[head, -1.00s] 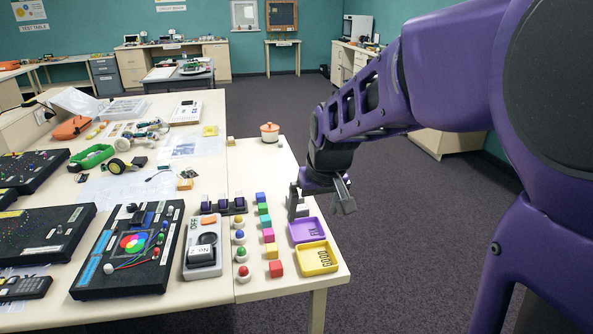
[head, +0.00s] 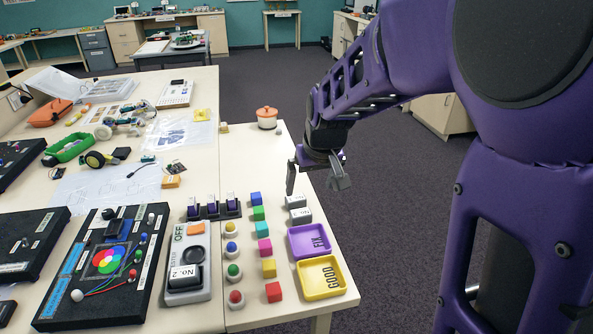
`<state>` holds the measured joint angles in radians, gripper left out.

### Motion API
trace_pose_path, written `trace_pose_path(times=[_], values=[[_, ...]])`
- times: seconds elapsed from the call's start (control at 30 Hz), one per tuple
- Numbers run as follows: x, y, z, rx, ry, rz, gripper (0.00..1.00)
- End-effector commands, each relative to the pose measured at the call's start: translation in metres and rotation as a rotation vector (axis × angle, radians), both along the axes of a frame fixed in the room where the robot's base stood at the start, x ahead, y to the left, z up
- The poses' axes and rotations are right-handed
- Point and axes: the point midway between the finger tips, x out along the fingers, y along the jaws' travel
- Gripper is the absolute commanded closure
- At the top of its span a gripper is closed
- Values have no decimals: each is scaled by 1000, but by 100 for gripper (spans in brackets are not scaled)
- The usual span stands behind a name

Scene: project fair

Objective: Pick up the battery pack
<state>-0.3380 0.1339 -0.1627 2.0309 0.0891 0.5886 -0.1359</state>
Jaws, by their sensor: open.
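No label readable here marks a battery pack. Two small grey blocks with pale labelled tops, the farther block (head: 296,202) and the nearer block (head: 300,216), lie behind the purple FIX tray (head: 292,243); I cannot tell whether either is the pack. Three purple-and-white pieces (head: 212,204) stand in a black holder left of the coloured cubes. My gripper (head: 316,183) hangs over the table's right edge, fingers pointing down. It is open and empty, just beyond and right of the grey blocks, and does not appear to touch them.
A yellow GOOD tray (head: 335,286) lies in front of the purple one. Coloured cubes (head: 264,247) and round buttons (head: 233,270) stand in rows to the left, beside a grey tester (head: 190,290). An orange-lidded pot (head: 266,117) stands at the far edge.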

Motion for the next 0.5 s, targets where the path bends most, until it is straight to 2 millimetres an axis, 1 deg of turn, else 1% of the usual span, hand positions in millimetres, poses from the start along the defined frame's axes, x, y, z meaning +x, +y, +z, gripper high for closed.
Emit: trace_pose_path(times=[0.03,0.1,0.3,0.4,0.5], values=[[4,1,-14,-3,7,0,0],[9,2,-28,-1,6,-1,0],[25,6,-65,-2,4,0,0],[30,8,-76,-1,2,-1,0],[33,8,-81,-1,1,0,0]])
